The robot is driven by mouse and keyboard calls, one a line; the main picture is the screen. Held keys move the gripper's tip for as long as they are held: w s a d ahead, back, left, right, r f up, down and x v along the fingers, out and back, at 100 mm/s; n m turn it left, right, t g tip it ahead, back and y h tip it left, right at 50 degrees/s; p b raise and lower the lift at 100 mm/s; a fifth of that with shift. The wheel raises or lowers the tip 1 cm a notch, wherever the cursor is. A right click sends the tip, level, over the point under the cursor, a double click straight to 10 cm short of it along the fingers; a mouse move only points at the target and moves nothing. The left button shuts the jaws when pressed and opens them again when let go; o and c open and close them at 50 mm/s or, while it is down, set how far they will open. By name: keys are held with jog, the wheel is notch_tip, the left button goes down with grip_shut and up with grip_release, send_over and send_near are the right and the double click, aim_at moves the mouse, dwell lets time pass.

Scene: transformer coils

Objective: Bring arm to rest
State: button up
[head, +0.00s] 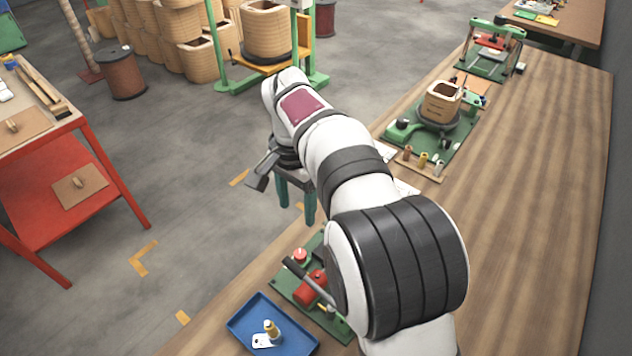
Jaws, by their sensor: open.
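My arm, white with dark bands, rises from the front of the wooden bench (540,170) and reaches forward and left. My gripper (262,172) is at its far end, dark grey, pointing down past the bench's left edge, above the floor. Its jaws are open and I see nothing held in them. The view is from behind and above, so part of the gripper is hidden by the wrist.
A green fixture with a coil (441,103) stands on the bench ahead, another fixture (490,48) beyond it. A red-framed table (75,180) stands left across open floor.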

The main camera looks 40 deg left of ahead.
jog(key=d+r+m, duration=0.1)
jog(key=d+r, duration=0.2)
jog(key=d, duration=0.8)
jog(key=d+r+m, duration=0.2)
jog(key=d+r, duration=0.1)
jog(key=d, duration=0.9)
jog(key=s+d+f+m+y, duration=0.1)
jog(key=s+d+f, duration=0.3)
jog(key=s+d, duration=0.9)
jog(key=shift+s+d+f+m+y, duration=0.15)
jog(key=shift+s+d+m+y, duration=0.2)
jog(key=shift+s+m, duration=0.4)
